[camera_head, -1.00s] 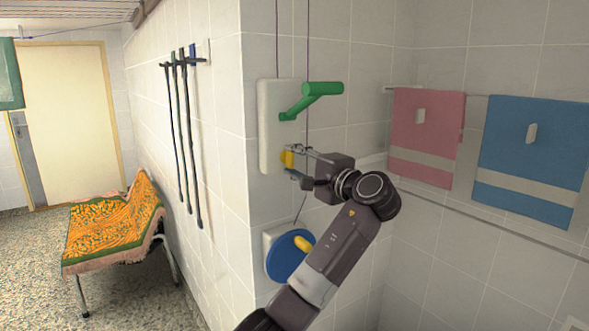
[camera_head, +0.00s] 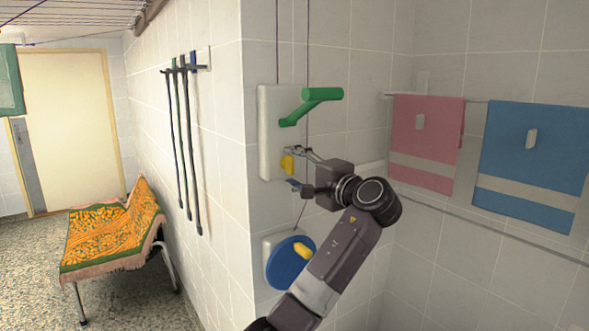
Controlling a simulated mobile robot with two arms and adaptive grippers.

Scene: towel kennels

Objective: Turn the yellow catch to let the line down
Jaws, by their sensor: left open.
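The yellow catch (camera_head: 287,164) is on a white wall plate (camera_head: 267,130), below a green crank handle (camera_head: 322,94). My left gripper (camera_head: 296,167) is open at the catch, one finger above it and one below. I cannot tell whether either finger touches it. Thin dark lines (camera_head: 308,45) run up from the plate area. A slatted drying rack (camera_head: 75,20) hangs at the top left, with a green cloth (camera_head: 10,80) at the left edge. My right gripper is not in view.
Below the plate is a blue disc (camera_head: 288,265) with a yellow knob (camera_head: 303,250). A pink towel (camera_head: 425,140) and a blue towel (camera_head: 530,140) hang at the right. Several poles (camera_head: 185,140) hang on the left wall, near a cloth-covered bench (camera_head: 112,235).

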